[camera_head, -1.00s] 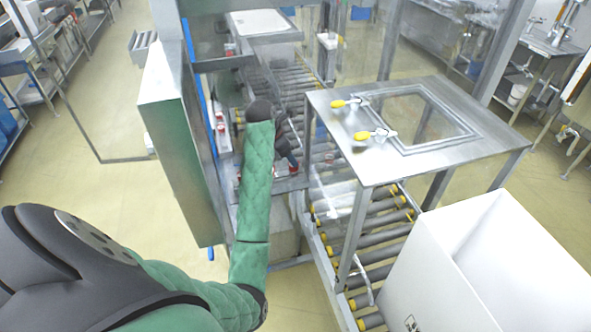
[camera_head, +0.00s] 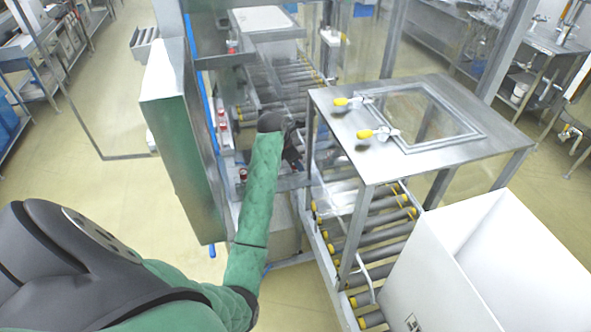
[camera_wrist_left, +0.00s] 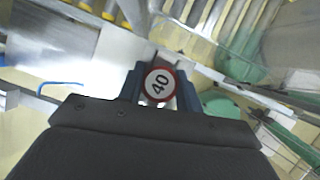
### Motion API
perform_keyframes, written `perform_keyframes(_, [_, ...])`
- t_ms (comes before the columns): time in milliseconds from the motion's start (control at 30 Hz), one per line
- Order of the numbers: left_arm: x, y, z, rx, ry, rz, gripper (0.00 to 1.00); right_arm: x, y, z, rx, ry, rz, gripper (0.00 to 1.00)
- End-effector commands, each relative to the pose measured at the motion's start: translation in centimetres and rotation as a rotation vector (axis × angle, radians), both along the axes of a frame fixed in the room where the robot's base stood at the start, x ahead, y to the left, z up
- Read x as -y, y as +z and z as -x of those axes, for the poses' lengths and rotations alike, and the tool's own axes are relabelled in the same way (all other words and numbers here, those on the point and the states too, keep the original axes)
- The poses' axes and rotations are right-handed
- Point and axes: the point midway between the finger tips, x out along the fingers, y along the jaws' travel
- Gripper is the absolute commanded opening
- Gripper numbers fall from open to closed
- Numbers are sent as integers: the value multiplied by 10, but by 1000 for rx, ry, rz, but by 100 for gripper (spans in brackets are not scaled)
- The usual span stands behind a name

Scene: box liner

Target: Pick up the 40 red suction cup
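The 40 red suction cup (camera_wrist_left: 158,84) shows in the left wrist view as a round white disc with a red rim and a black 40. It sits between the two blue fingers of my left gripper (camera_wrist_left: 159,92), which close in on its two sides. In the head view my left gripper (camera_head: 292,158) is over the metal ledge beside the roller conveyor, mostly behind its wrist, and the cup in it cannot be made out. My right gripper is in neither view.
A tall metal cabinet (camera_head: 185,130) is at the left. A steel frame table (camera_head: 365,150) with yellow-handled clamps and a white box (camera_head: 440,270) stand at the right.

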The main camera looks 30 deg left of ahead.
Motion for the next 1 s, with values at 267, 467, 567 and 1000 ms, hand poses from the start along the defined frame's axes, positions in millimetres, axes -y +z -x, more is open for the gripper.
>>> perform_keyframes(267, [0,0,0,0,0,0,12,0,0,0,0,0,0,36])
perform_keyframes(467, [0,4,-1,1,0,0,12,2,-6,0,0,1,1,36])
perform_keyframes(567, [0,11,0,3,0,1,12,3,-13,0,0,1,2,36])
perform_keyframes(1000, [27,33,29,0,0,1,12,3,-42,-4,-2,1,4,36])
